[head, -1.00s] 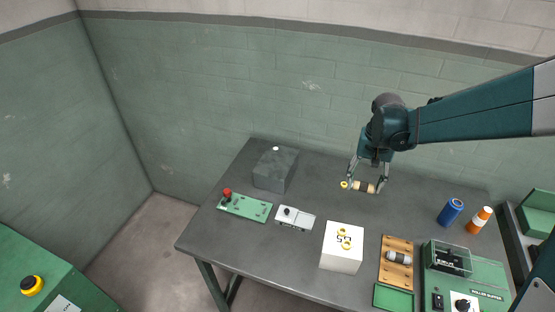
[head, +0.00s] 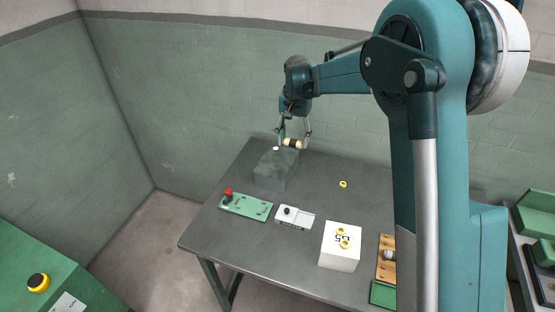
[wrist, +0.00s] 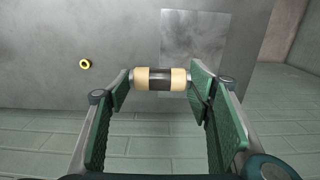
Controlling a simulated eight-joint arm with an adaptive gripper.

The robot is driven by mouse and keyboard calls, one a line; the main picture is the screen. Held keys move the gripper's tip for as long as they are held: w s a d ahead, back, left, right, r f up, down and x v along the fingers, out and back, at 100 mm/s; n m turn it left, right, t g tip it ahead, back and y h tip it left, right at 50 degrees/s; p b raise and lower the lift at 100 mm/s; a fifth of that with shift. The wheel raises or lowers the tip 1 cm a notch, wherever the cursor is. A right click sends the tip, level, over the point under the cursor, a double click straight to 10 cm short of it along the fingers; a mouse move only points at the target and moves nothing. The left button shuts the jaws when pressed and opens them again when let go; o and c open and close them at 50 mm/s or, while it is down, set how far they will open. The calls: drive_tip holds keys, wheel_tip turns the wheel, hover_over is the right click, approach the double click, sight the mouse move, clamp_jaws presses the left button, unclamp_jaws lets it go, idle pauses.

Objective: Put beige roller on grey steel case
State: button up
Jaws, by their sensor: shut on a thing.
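The beige roller (head: 292,143) has a dark middle band and is held between the fingers of my gripper (head: 294,138). In the wrist view the roller (wrist: 160,79) lies crosswise, its ends between the green finger pads of my gripper (wrist: 160,85). In the head view the roller appears at the case's upper right edge, above the table. In the wrist view the case (wrist: 195,40) is a paler square beyond the roller. I cannot tell the height gap.
A yellow ring (head: 343,184) lies on the table (head: 300,257). My arm hides the table's right side.

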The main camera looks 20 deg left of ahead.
hover_over(277, 160)
drive_tip(key=shift+d+r, duration=0.1)
idle(0.4)
drive_tip(key=shift+f+p, duration=0.55)
drive_tip(key=shift+f, duration=2.55)
drive_tip(key=shift+f, duration=0.15)
drive_tip(key=shift+f, duration=1.75)
drive_tip(key=shift+f, duration=0.15)
drive_tip(key=o, duration=0.9)
drive_tip(key=shift+o, duration=0.2)
